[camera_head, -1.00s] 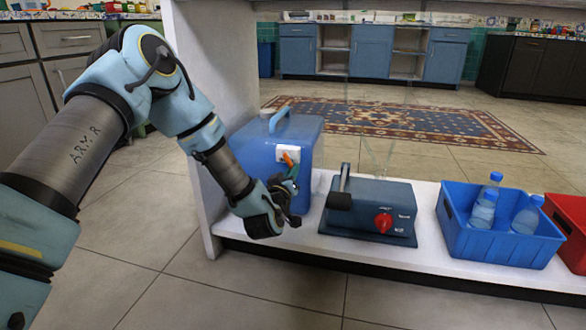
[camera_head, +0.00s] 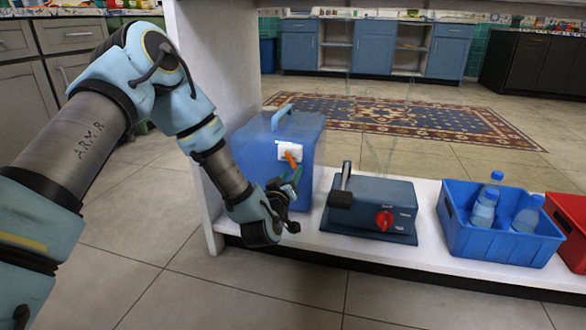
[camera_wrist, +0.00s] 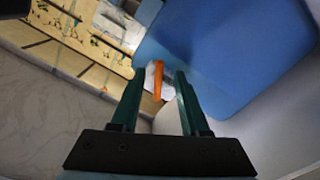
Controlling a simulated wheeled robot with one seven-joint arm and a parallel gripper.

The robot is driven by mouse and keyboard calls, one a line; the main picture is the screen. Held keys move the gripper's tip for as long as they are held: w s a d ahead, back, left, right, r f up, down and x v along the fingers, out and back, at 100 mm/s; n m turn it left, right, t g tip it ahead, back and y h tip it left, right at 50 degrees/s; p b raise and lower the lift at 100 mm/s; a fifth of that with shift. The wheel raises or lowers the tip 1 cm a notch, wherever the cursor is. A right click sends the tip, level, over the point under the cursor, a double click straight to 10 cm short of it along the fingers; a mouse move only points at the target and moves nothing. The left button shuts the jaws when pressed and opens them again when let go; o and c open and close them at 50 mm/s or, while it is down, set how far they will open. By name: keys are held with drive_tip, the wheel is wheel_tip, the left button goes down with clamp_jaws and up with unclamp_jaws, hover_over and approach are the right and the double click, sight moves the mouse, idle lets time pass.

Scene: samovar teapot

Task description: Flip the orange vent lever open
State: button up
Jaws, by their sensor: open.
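The orange vent lever (camera_head: 290,159) sits on a white fitting (camera_head: 289,150) on the front of a blue container with a top handle (camera_head: 262,150). The gripper's two green fingers are apart. Whether they touch the lever I cannot tell. In the head view, my gripper (camera_head: 291,185) is in front of the container, just below the lever, and its hand hides part of the container's lower front.
A dark blue box with a red knob (camera_head: 384,220) and a black-ended handle stands right of the container on the white shelf (camera_head: 330,246). Further right are a blue bin (camera_head: 500,243) with bottles and a red bin (camera_head: 568,225). The shelf's side panel (camera_head: 212,90) is close left.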

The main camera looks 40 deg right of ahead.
drive_tip(key=p+v, duration=0.2)
drive_tip(key=v, duration=0.6)
drive_tip(key=w+a+r+m+g+y+p, duration=0.1)
drive_tip(key=w+a+r+y+p, duration=0.35)
drive_tip(key=w+a, duration=0.45)
drive_tip(key=w+a+r+g+y+p, duration=0.1)
drive_tip(key=w+a+r+y+p, duration=0.15)
drive_tip(key=a, duration=0.45)
drive_tip(key=w+a+r+g+y+p, duration=0.1)
drive_tip(key=w+a+r+y, duration=0.1)
drive_tip(key=w+a+r, duration=0.3)
drive_tip(key=s+a+r+n+g+y+p, duration=0.2)
drive_tip(key=s+a+r, duration=0.15)
drive_tip(key=a, duration=0.55)
drive_tip(key=s+a+r+n+g+y+p, duration=0.1)
drive_tip(key=s+a+r+n+y, duration=0.2)
drive_tip(key=a, duration=0.6)
drive_tip(key=s+a+r+g+y+p, duration=0.1)
drive_tip(key=s+a+r+g+p, duration=0.15)
drive_tip(key=s+a, duration=0.45)
wheel_tip(320, 180, up, 38)
drive_tip(key=w+a+p, duration=0.1)
drive_tip(key=a+p, duration=0.1)
drive_tip(key=p, duration=3.5)
drive_tip(key=shift+a, duration=0.35)
